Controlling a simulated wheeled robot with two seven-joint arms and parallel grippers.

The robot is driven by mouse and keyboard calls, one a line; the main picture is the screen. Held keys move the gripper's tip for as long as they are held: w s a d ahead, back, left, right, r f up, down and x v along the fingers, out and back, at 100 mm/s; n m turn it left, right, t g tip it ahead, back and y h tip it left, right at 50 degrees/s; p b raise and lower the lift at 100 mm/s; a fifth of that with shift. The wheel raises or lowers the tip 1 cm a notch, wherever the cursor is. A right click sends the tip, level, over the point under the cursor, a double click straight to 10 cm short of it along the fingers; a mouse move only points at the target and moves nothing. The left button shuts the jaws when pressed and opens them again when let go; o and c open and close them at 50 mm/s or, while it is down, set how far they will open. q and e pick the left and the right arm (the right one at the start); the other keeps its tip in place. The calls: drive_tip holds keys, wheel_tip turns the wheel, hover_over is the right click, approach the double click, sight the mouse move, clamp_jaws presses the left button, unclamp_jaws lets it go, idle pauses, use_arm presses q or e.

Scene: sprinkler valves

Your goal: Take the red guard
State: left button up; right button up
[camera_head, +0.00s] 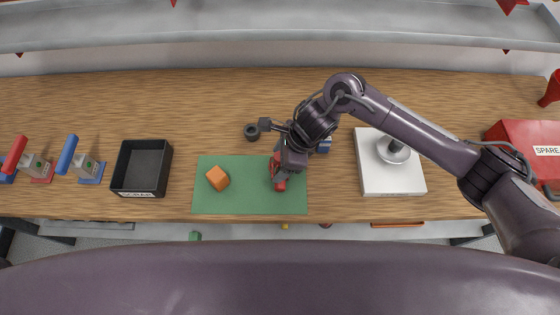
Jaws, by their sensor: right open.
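A red object, which looks like the red guard (280,183), is on the right part of the green mat (240,202), partly hidden by my right gripper. My right gripper (281,165) is open and points down over the red object, with its arm coming in from the right. I cannot tell whether the fingers touch the object. My left gripper is not in view.
An orange block (217,178) lies on the mat's left. A black tray (140,190), a blue-handled piece (67,155) and a red-handled piece (15,155) stand left. A white board (378,185) with a round fitting and a red SPARE box (520,140) are right. The wooden table (200,100) is clear behind.

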drive_tip(key=c, duration=1.2)
drive_tip(key=shift+r, duration=0.1)
drive_tip(key=shift+c, duration=0.2)
